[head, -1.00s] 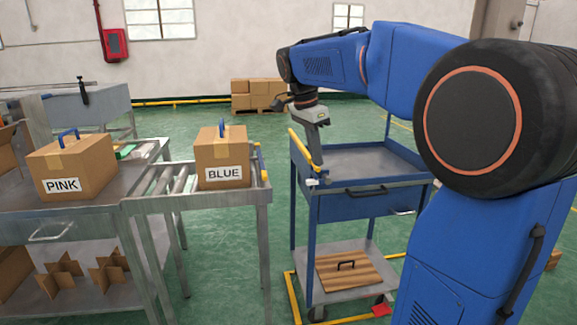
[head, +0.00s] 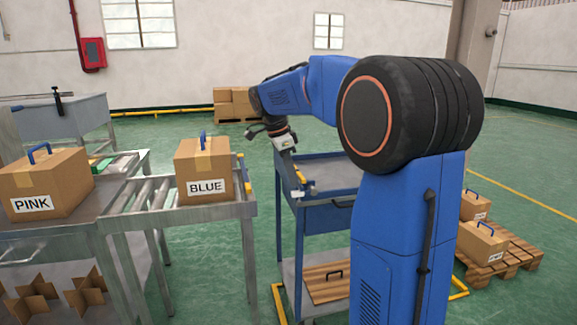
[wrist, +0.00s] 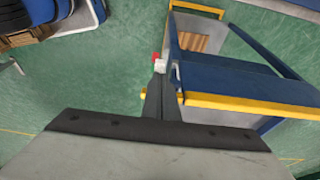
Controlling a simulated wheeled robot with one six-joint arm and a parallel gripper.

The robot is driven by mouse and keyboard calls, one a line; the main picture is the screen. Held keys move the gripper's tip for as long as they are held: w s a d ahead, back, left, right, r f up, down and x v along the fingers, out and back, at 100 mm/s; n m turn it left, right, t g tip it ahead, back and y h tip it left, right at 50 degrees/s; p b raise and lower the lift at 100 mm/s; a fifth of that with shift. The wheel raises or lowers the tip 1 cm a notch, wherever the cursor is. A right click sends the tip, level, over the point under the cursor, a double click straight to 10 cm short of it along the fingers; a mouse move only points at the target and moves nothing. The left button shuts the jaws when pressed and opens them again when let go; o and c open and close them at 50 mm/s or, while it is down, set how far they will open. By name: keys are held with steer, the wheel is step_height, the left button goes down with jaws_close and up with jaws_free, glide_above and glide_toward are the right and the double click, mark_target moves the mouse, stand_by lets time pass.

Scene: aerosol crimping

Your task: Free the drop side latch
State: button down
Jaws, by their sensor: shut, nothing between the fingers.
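The blue trolley (head: 325,172) stands right of centre in the head view, with the yellow-topped drop side (wrist: 250,103) along its left edge. A small white latch piece (wrist: 160,66) with a red bit beside it shows at the trolley's corner in the wrist view. It is a small pale spot in the head view (head: 297,194). My gripper (wrist: 160,82) is shut and empty, its fingertips right at the white piece. I cannot tell whether they touch it. The drop side appears raised. The fingers hide part of the corner.
The roller conveyor (head: 148,194) with the BLUE box (head: 203,170) is left of the trolley, across a strip of clear green floor. A PINK box (head: 45,184) stands farther left. A pallet (head: 505,250) with boxes lies at the right.

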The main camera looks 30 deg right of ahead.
mark_target(300, 210)
steer(key=shift+x, duration=0.95)
steer(key=shift+f, duration=0.1)
steer(key=f+g+h, duration=0.1)
steer(key=f+h, duration=0.5)
steer(key=f, duration=0.1)
steer(key=d+f+g+h, duration=0.1)
steer(key=f+h, duration=0.1)
steer(key=f, duration=0.1)
steer(key=shift+s+f+g+h, duration=0.2)
steer(key=shift+f+g+h, duration=0.1)
steer(key=shift+h, duration=0.1)
steer(key=shift+s+d+f, duration=0.1)
steer(key=shift+d+f, duration=0.1)
steer(key=shift+d, duration=0.35)
stand_by(0.5)
